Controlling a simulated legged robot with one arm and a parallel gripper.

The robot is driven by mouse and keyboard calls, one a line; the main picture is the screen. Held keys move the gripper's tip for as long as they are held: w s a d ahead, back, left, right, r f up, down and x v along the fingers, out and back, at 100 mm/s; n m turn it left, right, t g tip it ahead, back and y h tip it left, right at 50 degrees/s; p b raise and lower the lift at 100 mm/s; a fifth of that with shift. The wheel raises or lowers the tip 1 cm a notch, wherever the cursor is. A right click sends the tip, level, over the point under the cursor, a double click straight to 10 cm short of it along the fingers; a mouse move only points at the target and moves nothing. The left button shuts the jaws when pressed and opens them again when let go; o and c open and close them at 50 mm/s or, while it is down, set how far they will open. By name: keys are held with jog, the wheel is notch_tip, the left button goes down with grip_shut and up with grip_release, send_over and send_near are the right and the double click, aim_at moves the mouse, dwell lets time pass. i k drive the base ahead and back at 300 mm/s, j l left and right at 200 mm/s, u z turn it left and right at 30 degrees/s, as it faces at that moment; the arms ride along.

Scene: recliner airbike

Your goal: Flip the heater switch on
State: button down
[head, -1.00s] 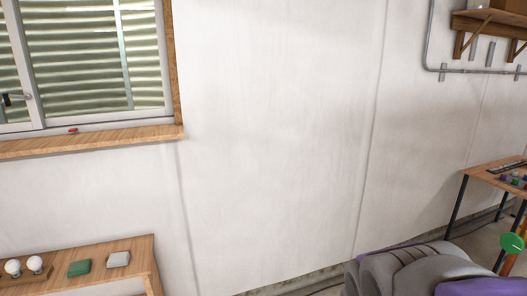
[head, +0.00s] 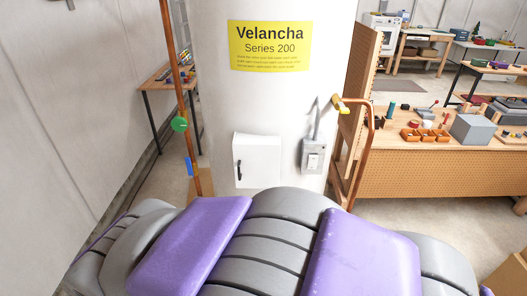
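The heater (head: 220,105) is a tall white cylinder with a yellow "Velancha Series 200" label (head: 269,46). It stands upright near the middle of the head view. A small grey switch box (head: 313,155) with a light-coloured switch sits low on its right side, with a grey conduit running up from it. I cannot tell the switch's position at this size. A white panel door (head: 257,160) with a dark handle is to the left of the box. My gripper is not in view.
A purple and grey padded recliner (head: 285,230) fills the foreground between me and the heater. A copper pipe with a green round handle (head: 180,124) rises at left. A pegboard-fronted workbench (head: 440,172) stands at right. Some bare floor (head: 440,222) shows before the bench.

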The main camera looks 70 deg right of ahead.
aim_at(312, 161)
jog(key=z, duration=2.7)
jog(key=k+j+z, duration=0.2)
jog(key=k+j, duration=0.05)
jog(key=j, duration=0.05)
